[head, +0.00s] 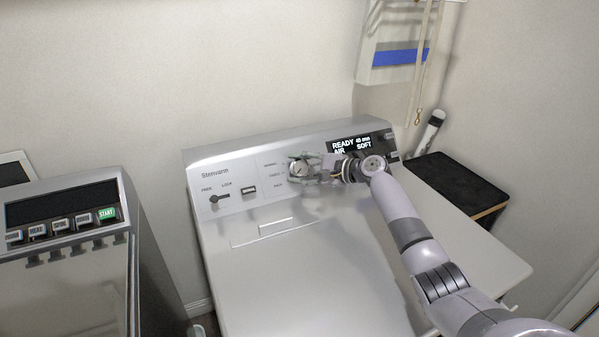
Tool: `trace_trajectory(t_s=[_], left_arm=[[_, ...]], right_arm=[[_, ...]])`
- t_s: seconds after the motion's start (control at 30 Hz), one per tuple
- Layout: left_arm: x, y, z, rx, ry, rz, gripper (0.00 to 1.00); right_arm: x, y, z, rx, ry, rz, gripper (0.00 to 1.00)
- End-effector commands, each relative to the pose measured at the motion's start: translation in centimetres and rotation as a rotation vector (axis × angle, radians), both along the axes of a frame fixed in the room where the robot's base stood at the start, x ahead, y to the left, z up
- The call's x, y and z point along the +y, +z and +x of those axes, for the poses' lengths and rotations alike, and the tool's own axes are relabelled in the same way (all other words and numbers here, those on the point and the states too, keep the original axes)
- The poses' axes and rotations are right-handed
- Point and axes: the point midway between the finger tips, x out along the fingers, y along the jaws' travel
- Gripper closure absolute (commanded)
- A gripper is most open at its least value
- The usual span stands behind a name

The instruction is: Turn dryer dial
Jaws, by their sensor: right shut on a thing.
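The dryer (285,280) is a silver top-load machine with a raised control panel at its back. Its round dial (299,169) sits near the middle of that panel, with small printed labels to its left. My right gripper (303,168) reaches in from the right and is shut on the dial, its fingers partly covering it. The panel display (352,145) reads READY, AIR and SOFT. My left gripper is not in view.
A FREE/LOCK lever (219,199) and a small dark button (249,190) sit left of the dial. A second machine (70,240) with a green START button stands at the left. A black-topped stand (457,180) is at the right.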

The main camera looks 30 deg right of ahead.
Motion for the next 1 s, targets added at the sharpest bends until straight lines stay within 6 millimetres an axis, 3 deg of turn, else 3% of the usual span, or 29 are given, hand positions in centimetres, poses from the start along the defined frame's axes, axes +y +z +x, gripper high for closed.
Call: trace_trajectory(t_s=[0.57, 0.6, 0.87, 1.0], left_arm=[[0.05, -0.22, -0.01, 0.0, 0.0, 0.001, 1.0], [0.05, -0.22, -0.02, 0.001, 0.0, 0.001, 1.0], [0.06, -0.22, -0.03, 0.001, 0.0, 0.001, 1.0], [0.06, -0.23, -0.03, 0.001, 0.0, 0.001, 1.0]], right_arm=[[-0.04, 0.27, 0.05, -0.004, 0.018, -0.026, 0.84], [-0.04, 0.27, 0.05, -0.004, 0.018, -0.026, 0.55], [-0.01, 0.17, 0.03, -0.002, 0.018, -0.025, 0.37], [0.0, 0.1, 0.02, -0.001, 0.018, -0.024, 0.37]])
